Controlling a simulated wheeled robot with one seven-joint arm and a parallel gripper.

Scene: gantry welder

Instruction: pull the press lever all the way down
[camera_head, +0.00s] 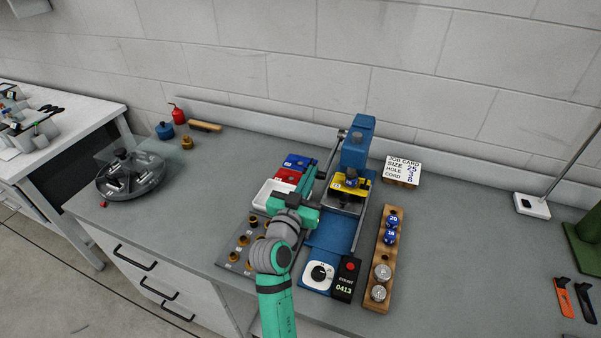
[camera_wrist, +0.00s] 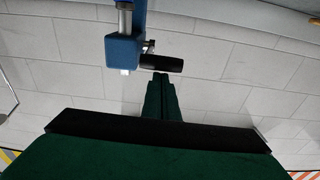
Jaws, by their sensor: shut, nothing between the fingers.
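The blue press (camera_head: 358,145) stands near the back of the bench, with a yellow-topped part below its head. The press lever (camera_head: 333,152) is a thin grey bar on its left side, slanting down toward my gripper (camera_head: 311,172). In the wrist view, the lever's black handle (camera_wrist: 163,64) sticks out sideways beside a blue block (camera_wrist: 123,51). My gripper (camera_wrist: 161,77) is shut and empty, its dark green fingers pointing at the handle. The fingertips overlap the handle's lower edge in the picture; I cannot tell whether they touch it.
A wooden rack (camera_head: 381,252) with blue and silver pieces stands right of the press. A dial box (camera_head: 319,274) and counter (camera_head: 346,279) are in front. Red, blue and white bins (camera_head: 272,193) and a peg board lie left. A job card (camera_head: 402,168) stands behind right.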

